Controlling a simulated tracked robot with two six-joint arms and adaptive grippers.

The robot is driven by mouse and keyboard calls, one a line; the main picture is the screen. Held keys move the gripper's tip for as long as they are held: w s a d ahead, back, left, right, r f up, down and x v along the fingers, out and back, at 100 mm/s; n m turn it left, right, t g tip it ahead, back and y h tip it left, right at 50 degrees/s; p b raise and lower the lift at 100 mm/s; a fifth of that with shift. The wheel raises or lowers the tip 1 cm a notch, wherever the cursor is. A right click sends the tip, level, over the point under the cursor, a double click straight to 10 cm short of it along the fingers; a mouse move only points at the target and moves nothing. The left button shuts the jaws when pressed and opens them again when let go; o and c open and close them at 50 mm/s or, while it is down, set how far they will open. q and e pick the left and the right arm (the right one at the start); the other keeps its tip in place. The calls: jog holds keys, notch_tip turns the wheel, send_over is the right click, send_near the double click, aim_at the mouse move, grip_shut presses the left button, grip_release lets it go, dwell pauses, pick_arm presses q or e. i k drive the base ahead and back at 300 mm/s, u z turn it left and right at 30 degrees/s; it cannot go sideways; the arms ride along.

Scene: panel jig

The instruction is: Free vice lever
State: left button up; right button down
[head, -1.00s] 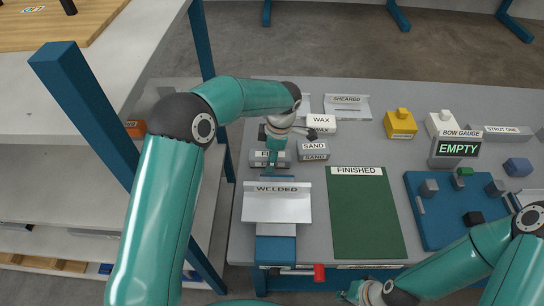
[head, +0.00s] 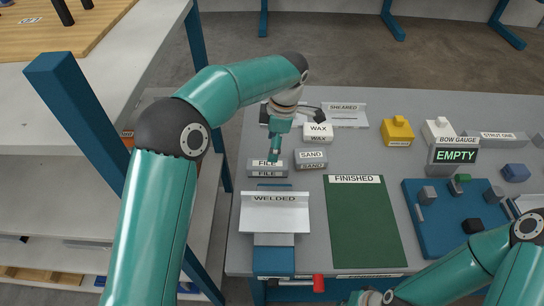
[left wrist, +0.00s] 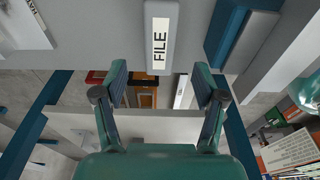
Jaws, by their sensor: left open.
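The blue vice (head: 273,262) is at the table's front left edge, with a red-ended lever (head: 318,283) at its front right. A bent metal panel labelled WELDED (head: 275,212) sits at the vice and covers part of it. My left gripper (head: 274,156) points down by the FILE block (head: 267,169), behind the panel and well away from the lever. In the left wrist view my left gripper (left wrist: 160,92) is open and empty, with the FILE block (left wrist: 159,38) beyond its fingers. My right gripper (head: 356,298) is at the bottom edge, partly cut off, its jaws unclear.
SAND (head: 311,159) and WAX (head: 318,132) blocks stand right of the FILE block. The green FINISHED mat (head: 365,225) is bare. A blue fixture board (head: 440,230) and an EMPTY display (head: 455,156) are at right. A shelf post (head: 85,130) stands at left.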

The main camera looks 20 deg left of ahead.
aim_at(317, 282)
jog(key=k, duration=1)
